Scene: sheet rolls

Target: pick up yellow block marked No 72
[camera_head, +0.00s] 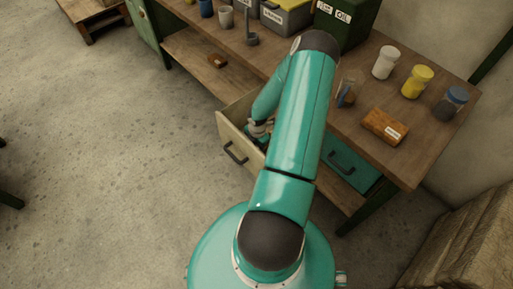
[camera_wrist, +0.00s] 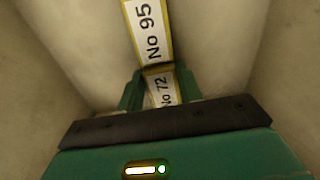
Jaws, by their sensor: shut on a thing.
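The yellow block marked No 72 (camera_wrist: 162,88) shows in the wrist view with its white label up, between the two fingers of my gripper (camera_wrist: 158,84). The gripper is shut on it. A second yellow-edged block marked No 95 (camera_wrist: 149,32) lies just beyond it, in line with it. Both are within the pale walls of the open drawer (camera_head: 236,148). In the head view my gripper reaches down into this drawer. The blocks are hidden there.
The pale drawer walls (camera_wrist: 250,50) stand close on both sides of my gripper.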

